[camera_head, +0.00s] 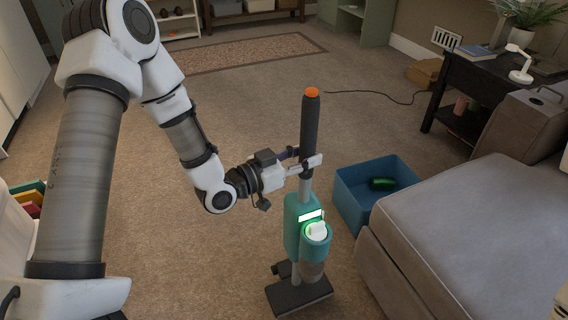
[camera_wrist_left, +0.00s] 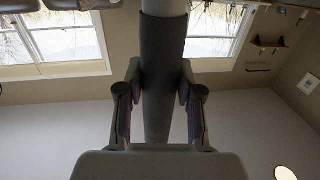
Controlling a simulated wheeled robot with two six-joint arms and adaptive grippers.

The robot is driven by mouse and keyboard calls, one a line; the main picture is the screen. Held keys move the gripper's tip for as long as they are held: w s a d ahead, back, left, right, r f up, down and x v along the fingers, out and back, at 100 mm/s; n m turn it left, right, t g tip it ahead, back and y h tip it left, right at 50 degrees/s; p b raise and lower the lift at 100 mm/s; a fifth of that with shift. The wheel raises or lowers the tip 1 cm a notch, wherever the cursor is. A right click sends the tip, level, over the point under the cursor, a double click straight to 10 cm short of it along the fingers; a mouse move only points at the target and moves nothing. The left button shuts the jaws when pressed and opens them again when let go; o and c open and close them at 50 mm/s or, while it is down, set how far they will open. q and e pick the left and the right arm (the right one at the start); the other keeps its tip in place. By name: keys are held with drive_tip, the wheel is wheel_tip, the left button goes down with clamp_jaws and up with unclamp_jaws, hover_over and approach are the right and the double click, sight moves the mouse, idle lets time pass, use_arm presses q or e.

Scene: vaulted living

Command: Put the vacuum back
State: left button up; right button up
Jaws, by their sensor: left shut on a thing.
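The vacuum (camera_head: 306,218) stands upright on the carpet in the head view. In the left wrist view the tube (camera_wrist_left: 158,115) runs between the two fingers of my left gripper (camera_wrist_left: 158,105). No dock for the vacuum can be made out.
A blue bin (camera_head: 350,196) with a dark green item (camera_head: 383,184) inside stands just right of the vacuum. A grey sofa (camera_head: 480,235) fills the lower right. A black side table (camera_head: 470,90) is behind it. Open carpet (camera_head: 250,100) lies beyond, with a patterned rug (camera_head: 240,52) at the back.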

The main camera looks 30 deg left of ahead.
use_arm(q)
drive_tip(key=w+d+f+b, duration=0.3)
drive_tip(key=w+d+f, duration=0.1)
drive_tip(key=d, duration=0.2)
drive_tip(key=shift+w, duration=0.3)
drive_tip(key=o, duration=1.2)
drive_tip(key=shift+f, duration=0.15)
drive_tip(key=shift+c, duration=0.2)
